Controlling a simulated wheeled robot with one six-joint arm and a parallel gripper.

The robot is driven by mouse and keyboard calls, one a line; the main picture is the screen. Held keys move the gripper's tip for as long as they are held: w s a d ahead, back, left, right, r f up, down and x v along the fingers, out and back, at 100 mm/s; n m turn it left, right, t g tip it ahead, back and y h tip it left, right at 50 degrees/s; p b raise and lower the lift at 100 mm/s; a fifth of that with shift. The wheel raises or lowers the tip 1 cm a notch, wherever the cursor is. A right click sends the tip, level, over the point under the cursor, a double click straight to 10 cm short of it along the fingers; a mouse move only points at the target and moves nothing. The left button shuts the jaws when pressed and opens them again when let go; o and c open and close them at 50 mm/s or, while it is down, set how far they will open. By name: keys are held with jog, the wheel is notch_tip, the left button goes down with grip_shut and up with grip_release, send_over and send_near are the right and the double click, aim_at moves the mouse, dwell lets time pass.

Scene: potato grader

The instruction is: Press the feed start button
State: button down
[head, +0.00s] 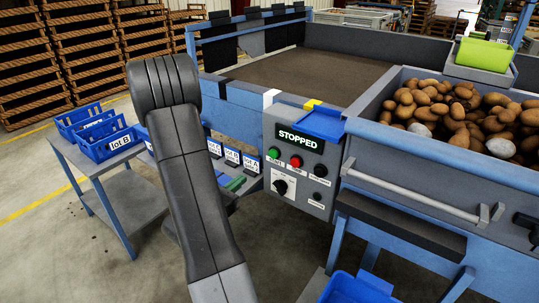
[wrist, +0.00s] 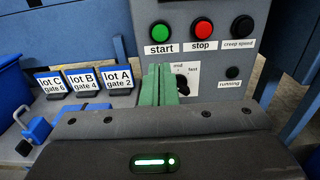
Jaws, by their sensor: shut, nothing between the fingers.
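The grey control panel (head: 300,188) is on the front of the grader, and its display (head: 300,138) reads STOPPED. The green start button (head: 273,152) is at its upper left; in the wrist view the start button (wrist: 160,32) is unobstructed, labelled "start". The red stop button (wrist: 202,28) is to its right. My gripper (wrist: 162,70) has green fingers, shut together and empty. In the wrist view its tips appear below the start label and partly cover the selector knob (wrist: 183,86). In the head view my gripper (head: 236,183) is left of the panel, apart from the button.
The creep speed button (wrist: 241,26) and running lamp (wrist: 232,73) are on the panel's right. Lot cards (wrist: 82,80) stand to the left. A potato bin (head: 440,142) is right of the panel. Blue crates (head: 108,144) sit on a side table (head: 125,193).

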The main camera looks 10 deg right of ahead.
aim_at(272, 154)
dwell(0.3)
jog(key=x, duration=1.4)
jog(key=shift+w+d+f+b, duration=0.15)
jog(key=shift+w+d+b, duration=0.15)
jog(key=shift+w+d, duration=0.2)
jog(key=shift+d, duration=0.05)
jog(key=shift+r, duration=0.4)
